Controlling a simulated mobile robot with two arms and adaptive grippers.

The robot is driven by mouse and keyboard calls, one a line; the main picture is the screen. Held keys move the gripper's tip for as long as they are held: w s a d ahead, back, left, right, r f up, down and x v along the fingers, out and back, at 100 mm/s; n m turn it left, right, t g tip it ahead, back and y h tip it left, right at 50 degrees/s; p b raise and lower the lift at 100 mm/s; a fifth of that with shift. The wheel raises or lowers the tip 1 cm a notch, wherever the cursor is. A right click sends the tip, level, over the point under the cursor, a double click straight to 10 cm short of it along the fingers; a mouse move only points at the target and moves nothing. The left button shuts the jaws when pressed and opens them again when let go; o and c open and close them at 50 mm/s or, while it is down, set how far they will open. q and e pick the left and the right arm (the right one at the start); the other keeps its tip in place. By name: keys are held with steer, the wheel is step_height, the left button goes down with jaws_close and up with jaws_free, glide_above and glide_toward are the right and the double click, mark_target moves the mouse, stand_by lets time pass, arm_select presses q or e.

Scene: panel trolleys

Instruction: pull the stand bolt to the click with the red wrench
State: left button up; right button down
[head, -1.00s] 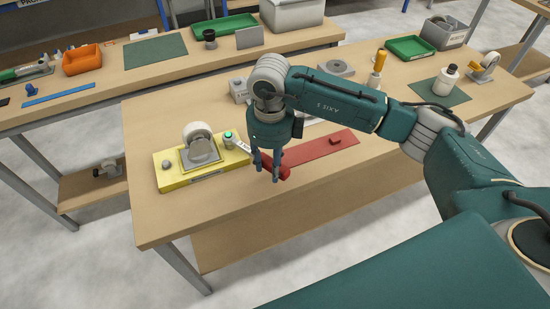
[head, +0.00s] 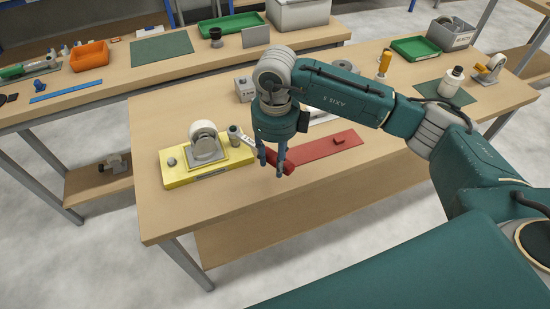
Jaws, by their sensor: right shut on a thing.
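The yellow stand (head: 177,180) sits on the near bench with a caster wheel (head: 203,135) mounted upright on it. The stand bolt (head: 233,132) is a grey upright piece at the stand's right back corner. The red wrench (head: 266,155) has its grey head (head: 245,140) at the bolt; the exact seating is too small to tell. My right gripper (head: 280,170) points down and is shut on the red handle, right of the stand. Its fingers partly hide the handle. My left gripper is not in view.
A grey block (head: 243,90) stands behind. A yellow-handled tool (head: 384,64), a white bottle (head: 451,82) and a green tray (head: 415,48) are farther right. The bench's front left is clear.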

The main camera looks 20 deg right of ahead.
steer(key=shift+r+p, duration=1.4)
steer(key=shift+r, duration=1.2)
steer(key=shift+f, duration=0.1)
